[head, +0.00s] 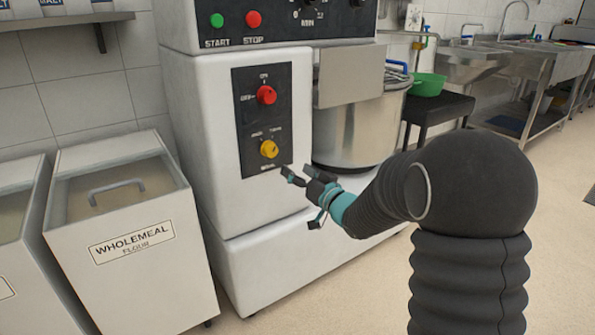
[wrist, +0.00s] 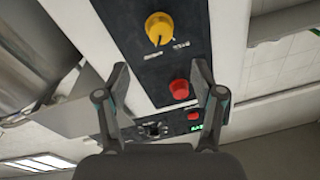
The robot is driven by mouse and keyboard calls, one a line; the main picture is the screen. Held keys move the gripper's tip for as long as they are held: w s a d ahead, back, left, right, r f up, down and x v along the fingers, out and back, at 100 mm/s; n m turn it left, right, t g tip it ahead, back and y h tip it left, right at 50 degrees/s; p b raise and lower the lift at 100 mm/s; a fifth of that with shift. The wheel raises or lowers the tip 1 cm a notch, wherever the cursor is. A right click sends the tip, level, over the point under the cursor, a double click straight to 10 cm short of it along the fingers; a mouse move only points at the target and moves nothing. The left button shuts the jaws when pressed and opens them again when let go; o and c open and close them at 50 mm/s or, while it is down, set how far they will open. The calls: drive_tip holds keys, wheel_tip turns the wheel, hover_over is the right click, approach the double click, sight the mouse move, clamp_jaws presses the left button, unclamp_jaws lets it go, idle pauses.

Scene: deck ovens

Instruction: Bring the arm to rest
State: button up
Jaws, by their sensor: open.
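My gripper (head: 301,197) is open and empty at the end of my raised dark arm. It is in front of the white mixer (head: 225,180), just below and right of the yellow knob (head: 269,149) on its dark side panel. In the wrist view, my two spread fingers (wrist: 160,70) frame that panel upside down. The yellow knob (wrist: 159,28) shows beyond the fingertips and the red knob (wrist: 180,89) shows between the fingers. I see no contact with either knob.
The steel mixing bowl (head: 358,132) stands right behind my gripper. A wholemeal flour bin (head: 130,245) is on the left. A green bowl (head: 428,84) sits on a dark stand (head: 440,106) behind my arm. Open floor (head: 555,230) lies to the right.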

drive_tip(key=s+d+f+m+g+h, duration=0.2)
drive_tip(key=d+f+g+h, duration=0.2)
drive_tip(key=d+f+h, duration=0.7)
drive_tip(key=s+d+f+g+h, duration=0.15)
drive_tip(key=s+d+g, duration=0.25)
drive_tip(key=s, duration=0.9)
drive_tip(key=s+r+m, duration=0.1)
drive_tip(key=s+r, duration=0.4)
drive_tip(key=s, duration=0.7)
drive_tip(key=s+r+m+g+y, duration=0.1)
drive_tip(key=s+r, duration=0.4)
drive_tip(key=s, duration=0.8)
drive_tip(key=shift+d+g, duration=0.25)
drive_tip(key=shift+g, duration=0.05)
